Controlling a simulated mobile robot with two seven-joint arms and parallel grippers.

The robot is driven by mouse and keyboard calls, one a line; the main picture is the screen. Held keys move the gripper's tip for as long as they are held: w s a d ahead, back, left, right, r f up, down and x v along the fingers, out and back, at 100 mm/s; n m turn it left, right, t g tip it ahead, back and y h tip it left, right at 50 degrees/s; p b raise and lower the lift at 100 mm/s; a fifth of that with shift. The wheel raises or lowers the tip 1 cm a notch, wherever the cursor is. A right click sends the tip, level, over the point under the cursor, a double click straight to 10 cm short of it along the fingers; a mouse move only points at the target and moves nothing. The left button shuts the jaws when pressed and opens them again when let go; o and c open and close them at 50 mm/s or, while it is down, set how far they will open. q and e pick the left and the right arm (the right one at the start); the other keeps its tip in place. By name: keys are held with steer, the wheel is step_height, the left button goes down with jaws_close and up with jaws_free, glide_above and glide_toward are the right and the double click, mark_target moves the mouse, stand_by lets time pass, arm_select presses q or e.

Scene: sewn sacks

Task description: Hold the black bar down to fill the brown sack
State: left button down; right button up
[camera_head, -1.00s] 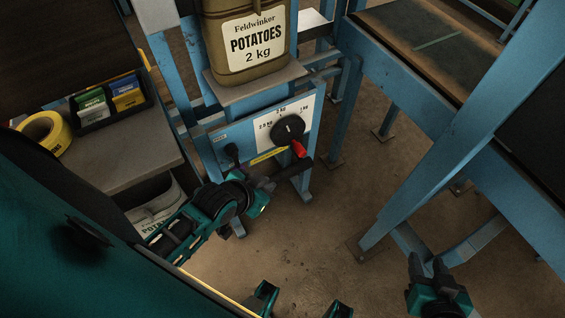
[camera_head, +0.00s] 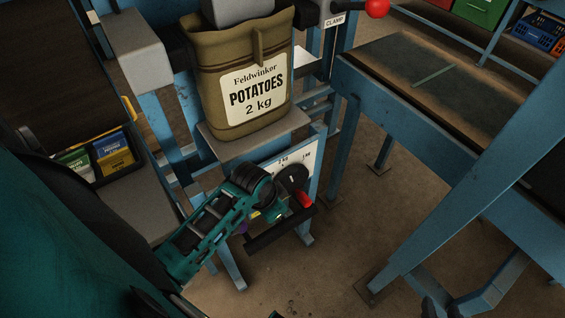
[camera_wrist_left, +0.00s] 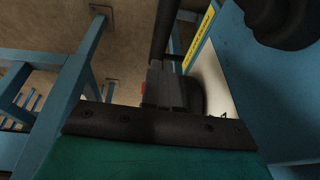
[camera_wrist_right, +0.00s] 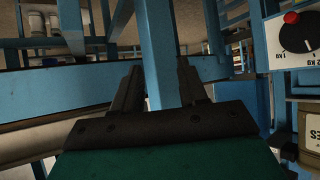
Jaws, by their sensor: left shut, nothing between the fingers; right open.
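The brown sack (camera_head: 215,95), labelled Feldwinkor potatoes 2 kg, stands upright on a grey shelf (camera_head: 255,137) with its top at a grey spout (camera_head: 225,10).
A bench (camera_head: 415,75) on blue legs stands at the right, and a red-knobbed clamp lever (camera_head: 377,8) is at the top. A crate of small packets (camera_head: 112,155) sits at the left. Blue frame beams (camera_wrist_right: 165,50) are close beyond my right gripper.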

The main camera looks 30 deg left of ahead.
steer(key=shift+d, duration=0.1)
arm_select(q)
steer(key=b, duration=0.6)
glide_toward(284, 226)
steer(key=x, duration=0.6)
steer(key=shift+w, duration=0.1)
steer(key=shift+a+f, duration=0.1)
steer(key=shift+f, duration=0.1)
arm_select(e)
steer(key=a+f, duration=0.1)
steer(key=w+a+f, duration=0.1)
steer(key=shift+w+f+y, duration=0.15)
steer(key=shift+f+y, duration=0.2)
steer(key=shift+y, duration=0.05)
